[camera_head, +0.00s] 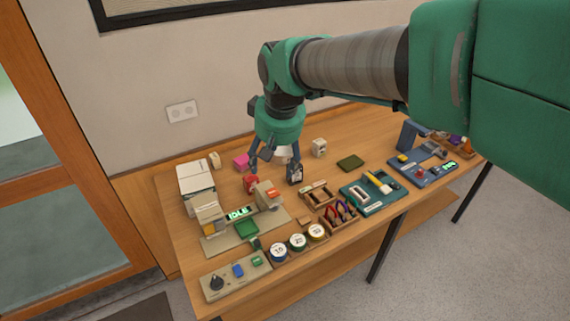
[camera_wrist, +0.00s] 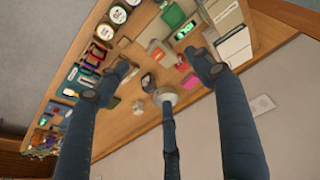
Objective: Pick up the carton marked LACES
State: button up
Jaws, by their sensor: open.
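The marking LACES is not readable on any carton, so I cannot tell which one bears it. A small cream box (camera_head: 319,148) with a dark mark stands at the back of the table, right of my gripper. A red item (camera_head: 251,183) lies in front of my gripper. My gripper (camera_head: 275,167) hangs above the back middle of the table, fingers spread and empty.
A lit "IDLE" display (camera_head: 239,213) and a green pad (camera_head: 218,229) are at the left. Several labelled round spools (camera_head: 298,242) line the front edge. A teal tray (camera_head: 373,194) and a blue station (camera_head: 428,170) stand at the right. A dark green mat (camera_head: 350,162) lies behind.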

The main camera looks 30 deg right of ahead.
jog(key=w+d+f+g+p, duration=0.1)
jog(key=w+d+f+p, duration=0.15)
jog(key=w+d, duration=0.4)
jog(key=w+d+f+g+p, duration=0.1)
jog(key=w+d+f+p, duration=0.2)
jog(key=w, duration=0.6)
jog(key=shift+m+g+y, duration=0.3)
jog(key=shift+g, duration=0.5)
jog(key=w+d+f, duration=0.3)
jog(key=d+f, duration=0.1)
jog(key=w+d+f+p, duration=0.1)
jog(key=w+d+f, duration=0.1)
jog(key=d+f, duration=0.2)
jog(key=w+d+f+p, duration=0.1)
jog(key=w+d+f, duration=0.2)
jog(key=f, duration=0.3)
jog(key=shift+w+d, duration=0.3)
jog(key=shift+d, duration=0.55)
jog(key=shift+f+b, duration=0.35)
jog(key=shift+f, duration=3.9)
